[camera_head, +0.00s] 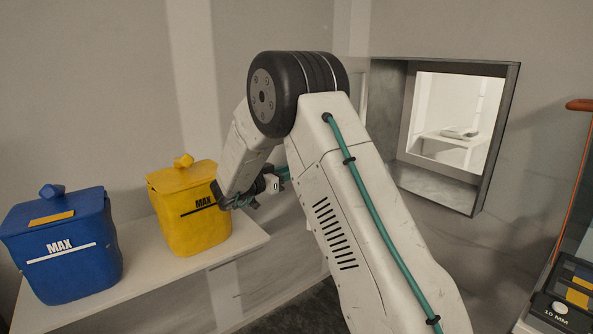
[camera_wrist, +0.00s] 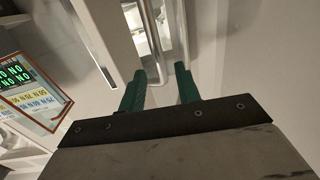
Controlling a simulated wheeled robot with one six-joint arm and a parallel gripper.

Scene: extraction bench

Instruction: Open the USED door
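My gripper (camera_wrist: 160,72) shows in the wrist view with its two green fingers apart and nothing clamped between them. A slim metal bar (camera_wrist: 151,38), which looks like a handle, runs down to the gap between the fingertips; I cannot tell how far ahead of them it is. A pale panel (camera_wrist: 98,38) with a dark slot stands left of the bar. No USED lettering is readable, so I cannot tell which door this is. In the head view my arm hides most of the gripper, and a framed wall hatch (camera_head: 404,125) shows at right.
A blue MAX bin (camera_head: 70,270) and a yellow MAX bin (camera_head: 185,225) stand on a white shelf (camera_head: 160,280) at left. A dark case marked 10 MM (camera_head: 552,316) is at lower right. A lit green-lettered display (camera_wrist: 14,76) shows at left in the wrist view.

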